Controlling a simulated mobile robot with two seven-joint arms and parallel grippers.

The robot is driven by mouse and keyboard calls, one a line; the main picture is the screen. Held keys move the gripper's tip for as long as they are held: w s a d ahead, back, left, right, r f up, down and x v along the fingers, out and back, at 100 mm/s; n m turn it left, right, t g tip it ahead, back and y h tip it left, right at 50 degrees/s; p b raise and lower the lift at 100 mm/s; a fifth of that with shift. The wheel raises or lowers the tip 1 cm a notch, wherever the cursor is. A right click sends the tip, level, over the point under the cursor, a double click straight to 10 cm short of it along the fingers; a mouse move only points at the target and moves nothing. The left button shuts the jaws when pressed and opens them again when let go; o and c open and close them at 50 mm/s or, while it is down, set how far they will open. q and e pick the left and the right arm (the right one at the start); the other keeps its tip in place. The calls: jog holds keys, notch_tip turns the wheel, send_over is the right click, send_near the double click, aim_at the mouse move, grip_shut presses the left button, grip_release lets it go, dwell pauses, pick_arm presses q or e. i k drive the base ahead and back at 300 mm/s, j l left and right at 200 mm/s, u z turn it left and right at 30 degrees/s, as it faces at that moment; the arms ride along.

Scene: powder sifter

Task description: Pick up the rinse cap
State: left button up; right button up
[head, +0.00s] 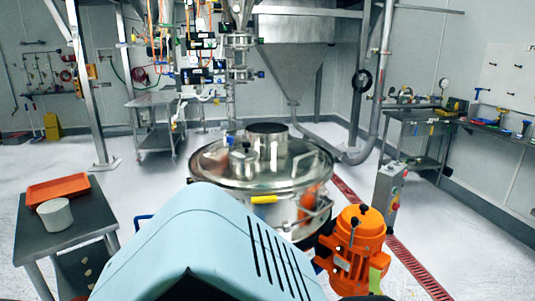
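A pale grey-white round cap-like piece (55,214), which looks like the rinse cap, sits on the dark side table (75,232) at the left. It is near the table's front left part, just in front of an orange tray (57,190). Its top looks flat and its side tapers slightly. Neither of my grippers shows in the head view, so I cannot see how they stand relative to the cap.
A round steel sifter (285,185) with a short cylindrical top port stands in the centre, with an orange motor (357,242) at its right. A grey control post (388,192) stands beyond. White floor is open between the side table and the sifter.

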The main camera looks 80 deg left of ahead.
aim_at(246, 153)
jog(key=i+u, duration=0.35)
jog(key=i+l+u, duration=0.1)
jog(key=u, duration=0.3)
jog(key=i+l+u, duration=0.2)
jog(key=i+u, duration=0.15)
jog(key=i+l+u, duration=0.1)
jog(key=u, duration=0.3)
jog(key=i+l+u, duration=0.15)
jog(key=i+u, duration=0.25)
jog(key=l+u, duration=0.2)
jog(key=u, duration=0.2)
jog(key=i+l+u, duration=0.25)
jog(key=u, duration=0.15)
jog(key=i+l+u, duration=0.2)
jog(key=l+u, duration=0.2)
